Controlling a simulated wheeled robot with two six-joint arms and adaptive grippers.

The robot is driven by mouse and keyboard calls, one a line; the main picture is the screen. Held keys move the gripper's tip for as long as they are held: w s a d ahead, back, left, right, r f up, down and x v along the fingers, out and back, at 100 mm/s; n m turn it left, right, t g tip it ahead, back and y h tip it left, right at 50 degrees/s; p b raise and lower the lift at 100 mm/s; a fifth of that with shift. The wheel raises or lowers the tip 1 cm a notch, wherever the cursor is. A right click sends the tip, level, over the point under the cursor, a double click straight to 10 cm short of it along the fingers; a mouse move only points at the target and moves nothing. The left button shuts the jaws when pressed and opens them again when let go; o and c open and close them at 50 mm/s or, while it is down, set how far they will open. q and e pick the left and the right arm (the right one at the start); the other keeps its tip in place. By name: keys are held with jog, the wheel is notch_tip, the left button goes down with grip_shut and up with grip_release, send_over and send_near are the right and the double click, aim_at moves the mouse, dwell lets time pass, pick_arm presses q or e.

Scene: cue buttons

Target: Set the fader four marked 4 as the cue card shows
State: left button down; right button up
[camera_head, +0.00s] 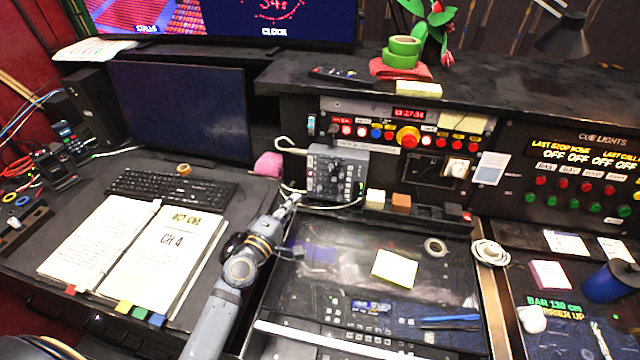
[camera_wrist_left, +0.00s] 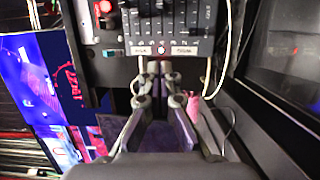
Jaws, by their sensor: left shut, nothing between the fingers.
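A grey fader box (camera_head: 337,172) with knobs and sliders stands against the console front in the head view. Its panel with rows of slots and caps also fills the top of the left wrist view (camera_wrist_left: 168,18). My left gripper (camera_head: 293,201) is shut and empty, just off the box's lower left edge. In the wrist view its fingertips (camera_wrist_left: 160,70) point at the box's edge, apparently apart from it.
A keyboard (camera_head: 172,188) and dark monitor (camera_head: 180,110) are left of the box. A cable loops around the box. Small yellow and brown blocks (camera_head: 400,201) sit right of it. A glossy covered panel (camera_head: 345,270) with a yellow note (camera_head: 394,268) lies in front.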

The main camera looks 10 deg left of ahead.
aim_at(328, 176)
pick_arm(q)
jog(key=x, duration=0.4)
jog(key=p+x, duration=0.1)
jog(key=x, duration=0.3)
jog(key=shift+w+a+f, duration=0.15)
jog(key=shift+w+a, duration=0.05)
jog(key=d, duration=0.3)
jog(key=shift+s+d+p, duration=0.15)
jog(key=shift+d+p, duration=0.15)
jog(key=shift+p, duration=0.05)
jog(key=shift+d, duration=0.4)
pick_arm(e)
jog(key=shift+s+d+r, duration=0.15)
jog(key=shift+s+r, duration=0.25)
jog(key=shift+r, duration=0.1)
jog(key=shift+s+d+r, duration=0.15)
jog(key=shift+s+r, duration=0.25)
jog(key=shift+r, duration=0.1)
jog(key=shift+d, duration=0.15)
